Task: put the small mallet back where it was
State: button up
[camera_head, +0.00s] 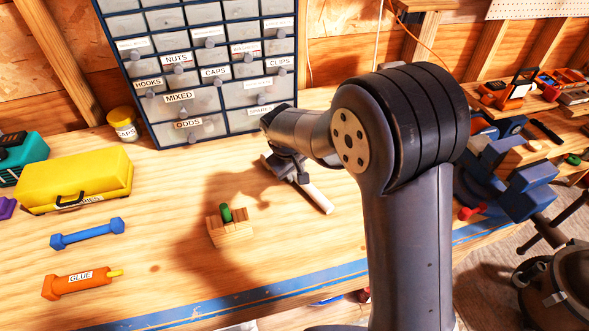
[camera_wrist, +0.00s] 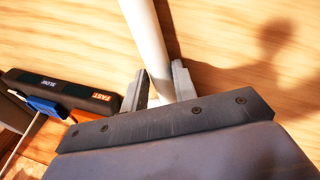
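A pale round stick, which I take for the small mallet's handle (camera_head: 318,197), slants over the bench in the head view, with its near end toward the front. My gripper (camera_head: 288,168) is at its upper part, in front of the drawer cabinet. In the wrist view the pale handle (camera_wrist: 147,35) runs up from between the fingers of my gripper (camera_wrist: 159,84). The fingers sit close against both its sides and look shut on it. The mallet's head is not clearly seen. I cannot tell whether the handle touches the bench.
The drawer cabinet (camera_head: 180,103) stands behind my gripper. A small wooden block (camera_head: 230,234) with a green piece is left of the handle. A yellow box (camera_head: 75,180), blue tool (camera_head: 87,233) and orange glue tube (camera_head: 80,284) lie further left. A blue vise (camera_head: 520,190) is right. A black FAST/SLOW unit (camera_wrist: 62,92) is nearby.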

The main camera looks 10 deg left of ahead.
aim_at(294, 173)
jog(key=o, duration=0.4)
jog(key=b+v, duration=0.1)
jog(key=v, duration=1.1)
jog(key=shift+r, duration=0.15)
jog(key=p+x, duration=0.1)
jog(key=x, duration=1.1)
jog(key=shift+f, duration=0.35)
jog(key=shift+r, duration=2.1)
